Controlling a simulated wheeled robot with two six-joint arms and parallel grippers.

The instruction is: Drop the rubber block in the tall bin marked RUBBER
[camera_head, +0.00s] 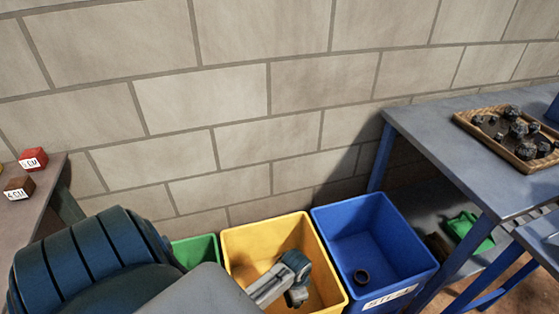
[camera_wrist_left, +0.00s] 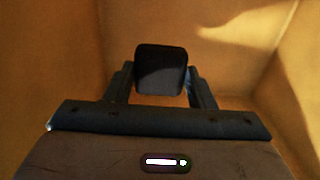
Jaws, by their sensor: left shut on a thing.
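The rubber block is a black block (camera_wrist_left: 161,68) with rounded edges. My left gripper (camera_wrist_left: 160,88) is shut on it, with one finger on each side. In the wrist view, orange-yellow walls surround the block. In the head view my left gripper (camera_head: 297,296) is low in the mouth of a yellow bin (camera_head: 253,239), and I cannot make out the block there. No label shows on the yellow bin, so I cannot tell whether it is the one marked RUBBER. My right gripper is not in view.
A green bin (camera_head: 197,250) is partly hidden by my arm. A table (camera_head: 440,128) bears a tray (camera_head: 526,163) of dark rocks.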

